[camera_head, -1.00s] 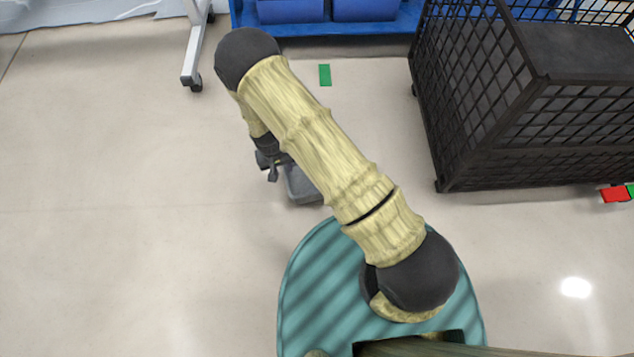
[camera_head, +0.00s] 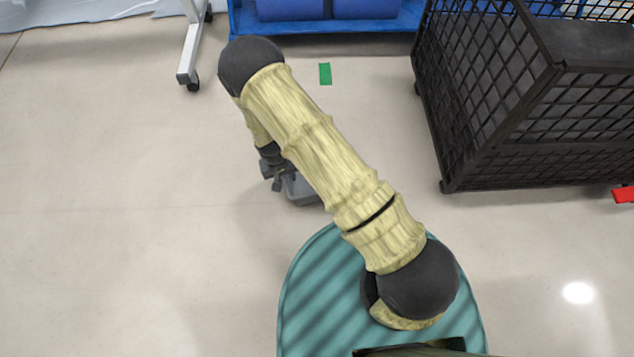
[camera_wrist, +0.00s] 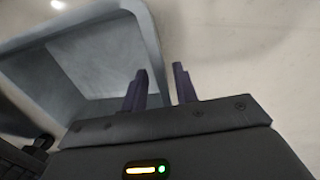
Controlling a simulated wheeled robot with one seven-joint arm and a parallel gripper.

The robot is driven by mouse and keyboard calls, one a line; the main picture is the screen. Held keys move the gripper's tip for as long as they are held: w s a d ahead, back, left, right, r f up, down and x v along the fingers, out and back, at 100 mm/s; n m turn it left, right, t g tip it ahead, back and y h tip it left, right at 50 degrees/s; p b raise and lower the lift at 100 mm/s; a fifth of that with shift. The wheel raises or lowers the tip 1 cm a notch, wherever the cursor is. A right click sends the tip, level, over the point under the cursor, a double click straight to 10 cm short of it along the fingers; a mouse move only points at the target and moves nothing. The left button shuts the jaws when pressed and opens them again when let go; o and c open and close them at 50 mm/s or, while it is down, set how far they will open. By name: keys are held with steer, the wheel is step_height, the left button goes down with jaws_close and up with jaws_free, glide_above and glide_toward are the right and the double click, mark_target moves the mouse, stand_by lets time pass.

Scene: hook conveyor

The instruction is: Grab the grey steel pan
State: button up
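The grey steel pan (camera_head: 303,192) is an open, box-shaped tray, partly hidden behind my arm in the head view. It also shows in the wrist view (camera_wrist: 103,52), filling the upper left, with its inside visible. My gripper (camera_head: 273,180) is at the pan's left side in the head view. In the wrist view my gripper (camera_wrist: 160,76) has its two dark fingers apart. The pan's right wall runs between them in the picture, one finger on the inner side and one on the outer side. I cannot tell how deep the fingers reach or whether they touch the wall.
A black mesh crate (camera_head: 520,125) stands at the right. A blue rack (camera_head: 330,25) is at the back, and a white wheeled stand leg (camera_head: 188,60) is at the back left. A green floor mark (camera_head: 325,74) lies in between. The floor at the left is clear.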

stand_by(0.5)
jaws_close()
steer(key=shift+r, duration=0.1)
stand_by(1.2)
